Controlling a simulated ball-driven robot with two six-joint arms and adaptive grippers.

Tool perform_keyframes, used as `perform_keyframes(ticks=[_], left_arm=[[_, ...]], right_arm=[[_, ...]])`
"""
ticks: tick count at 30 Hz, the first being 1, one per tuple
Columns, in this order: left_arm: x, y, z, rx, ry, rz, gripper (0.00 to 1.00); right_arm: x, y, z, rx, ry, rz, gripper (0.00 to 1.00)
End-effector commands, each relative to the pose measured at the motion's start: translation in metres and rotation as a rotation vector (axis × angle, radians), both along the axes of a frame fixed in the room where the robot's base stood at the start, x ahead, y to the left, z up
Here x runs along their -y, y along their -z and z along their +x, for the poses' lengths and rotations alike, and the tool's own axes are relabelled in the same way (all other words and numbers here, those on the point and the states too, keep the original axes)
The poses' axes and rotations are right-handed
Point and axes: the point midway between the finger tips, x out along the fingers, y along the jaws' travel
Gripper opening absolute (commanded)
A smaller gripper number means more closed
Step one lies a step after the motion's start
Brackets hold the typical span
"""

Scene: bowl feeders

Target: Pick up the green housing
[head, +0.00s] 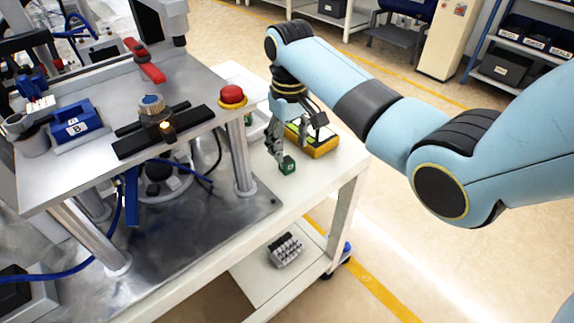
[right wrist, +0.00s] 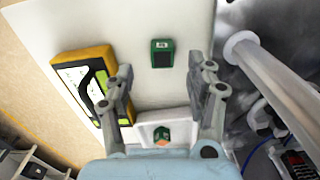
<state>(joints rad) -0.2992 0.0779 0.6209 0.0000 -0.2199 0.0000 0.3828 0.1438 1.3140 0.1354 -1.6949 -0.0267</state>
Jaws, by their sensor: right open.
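The green housing (head: 287,165) is a small dark green block on the white cart top, near its front edge. In the right wrist view the green housing (right wrist: 162,53) shows a pale label and a dark face, lying just beyond and between the fingertips. My right gripper (head: 283,148) points down over the cart. In the right wrist view it (right wrist: 160,68) is open, one finger on each side of the housing's line, with nothing held. Contact with the housing cannot be told. My left gripper is not in view.
A yellow-and-black device (right wrist: 85,85) lies beside the left finger. A white tray (right wrist: 147,122) with another green piece (right wrist: 161,134) sits nearer the wrist. A metal post (head: 240,160) under the red button (head: 232,95) stands left of the gripper. Bare cart top surrounds the housing.

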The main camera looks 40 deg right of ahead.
Motion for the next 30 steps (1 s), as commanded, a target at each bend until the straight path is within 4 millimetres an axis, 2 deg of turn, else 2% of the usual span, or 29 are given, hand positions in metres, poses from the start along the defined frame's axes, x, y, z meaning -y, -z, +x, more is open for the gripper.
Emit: perform_keyframes(ticks=[5,13,22,30], left_arm=[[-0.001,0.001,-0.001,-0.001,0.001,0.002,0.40],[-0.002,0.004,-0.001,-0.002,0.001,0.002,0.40],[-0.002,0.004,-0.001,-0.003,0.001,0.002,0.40],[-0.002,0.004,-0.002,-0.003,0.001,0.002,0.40]], right_arm=[[-0.001,0.015,-0.001,0.000,-0.001,0.000,0.56],[-0.003,0.055,-0.003,-0.001,-0.001,-0.001,0.56],[-0.003,0.060,-0.002,0.002,-0.001,-0.001,0.56],[-0.003,0.059,-0.003,0.002,-0.001,-0.001,0.20]])
